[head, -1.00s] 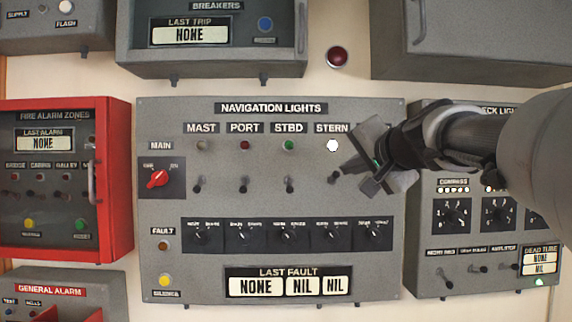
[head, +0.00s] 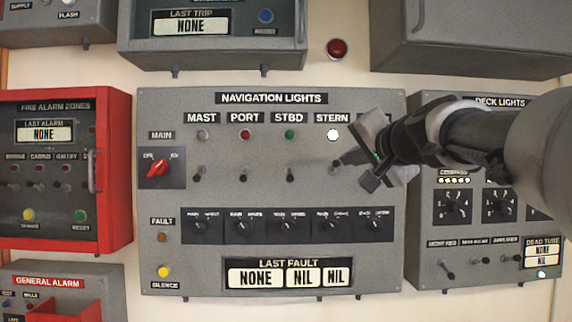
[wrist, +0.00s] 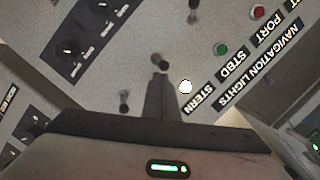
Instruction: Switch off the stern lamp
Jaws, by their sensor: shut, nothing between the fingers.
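The navigation lights panel (head: 150,215) fills the middle of the head view. Its stern lamp (head: 333,134) glows white under the STERN label (head: 332,118); the lamp also shows lit in the wrist view (wrist: 186,87). The stern toggle switch (wrist: 162,63) is below the lamp, partly covered by my gripper in the head view. My gripper (wrist: 161,79) is shut and empty, its fingertips right at the dark end of that toggle. I cannot tell whether they touch.
The mast toggle (head: 198,174), port toggle (head: 243,175) and starboard toggle (head: 290,174) stand to the left. Another toggle (wrist: 124,98) is close beside my fingers in the wrist view. The red fire alarm box (head: 120,170) and deck lights panel (head: 425,240) flank the panel.

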